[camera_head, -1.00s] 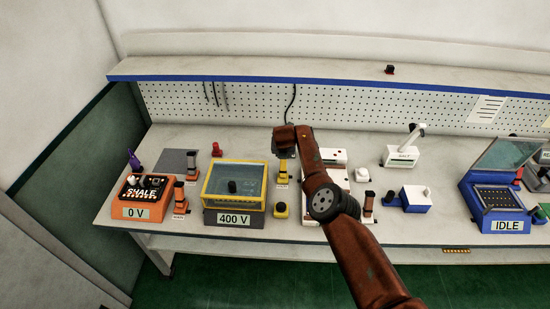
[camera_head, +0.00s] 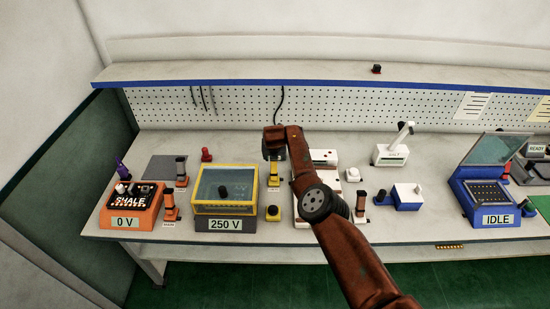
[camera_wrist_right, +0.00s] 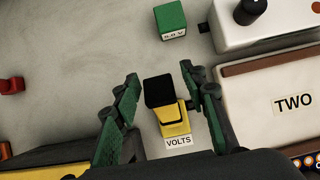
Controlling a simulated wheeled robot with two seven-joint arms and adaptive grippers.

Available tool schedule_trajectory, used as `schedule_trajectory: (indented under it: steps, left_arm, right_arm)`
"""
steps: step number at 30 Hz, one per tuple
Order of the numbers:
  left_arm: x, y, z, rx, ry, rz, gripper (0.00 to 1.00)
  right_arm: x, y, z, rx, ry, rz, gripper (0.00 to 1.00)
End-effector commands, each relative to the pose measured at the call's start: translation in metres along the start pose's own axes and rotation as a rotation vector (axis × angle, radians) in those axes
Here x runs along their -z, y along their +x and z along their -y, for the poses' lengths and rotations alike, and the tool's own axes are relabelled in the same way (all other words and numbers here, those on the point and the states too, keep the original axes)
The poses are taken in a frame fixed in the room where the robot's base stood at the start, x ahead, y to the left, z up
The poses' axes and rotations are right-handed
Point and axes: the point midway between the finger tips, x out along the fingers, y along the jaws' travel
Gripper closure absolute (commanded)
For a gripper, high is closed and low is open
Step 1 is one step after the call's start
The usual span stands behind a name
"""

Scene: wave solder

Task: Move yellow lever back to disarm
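The yellow lever (camera_head: 273,172) stands on the bench just right of the yellow-framed box, partly under my right gripper (camera_head: 273,150). In the right wrist view the lever (camera_wrist_right: 173,118) has a black top and a "VOLTS" label in front of it. My right gripper is open, with one green-padded finger on each side of the lever; a gap shows on the left, and the right finger is close to it. I cannot tell whether that finger touches. The yellow-framed box (camera_head: 224,207) reads 250 V. My left gripper is not in view.
An orange box (camera_head: 131,207) reading 0 V stands at the left. A white unit (camera_wrist_right: 275,105) marked "TWO" lies close right of my right gripper. A green block (camera_wrist_right: 171,20) stands beyond the lever.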

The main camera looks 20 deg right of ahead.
Motion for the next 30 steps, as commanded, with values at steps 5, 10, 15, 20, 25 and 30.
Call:
schedule_trajectory:
  steps: [5,10,15,20,25,30]
  left_arm:
    - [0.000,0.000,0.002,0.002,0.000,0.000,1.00]
    - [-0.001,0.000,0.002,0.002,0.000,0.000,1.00]
    - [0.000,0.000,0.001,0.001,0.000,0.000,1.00]
    - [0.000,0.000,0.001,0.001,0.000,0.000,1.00]
    - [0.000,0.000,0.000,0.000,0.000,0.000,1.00]
    - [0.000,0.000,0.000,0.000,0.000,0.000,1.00]
  right_arm:
    - [-0.001,-0.001,-0.001,-0.002,0.000,0.001,0.61]
    - [-0.006,-0.006,-0.001,-0.002,-0.003,0.006,0.61]
    - [-0.013,-0.019,-0.002,-0.002,-0.006,0.007,0.61]
    - [-0.026,-0.044,0.000,-0.003,0.002,0.004,0.61]
    - [-0.034,-0.058,0.000,0.002,-0.002,0.002,0.61]
    - [-0.041,-0.070,0.000,0.004,-0.002,0.001,0.61]
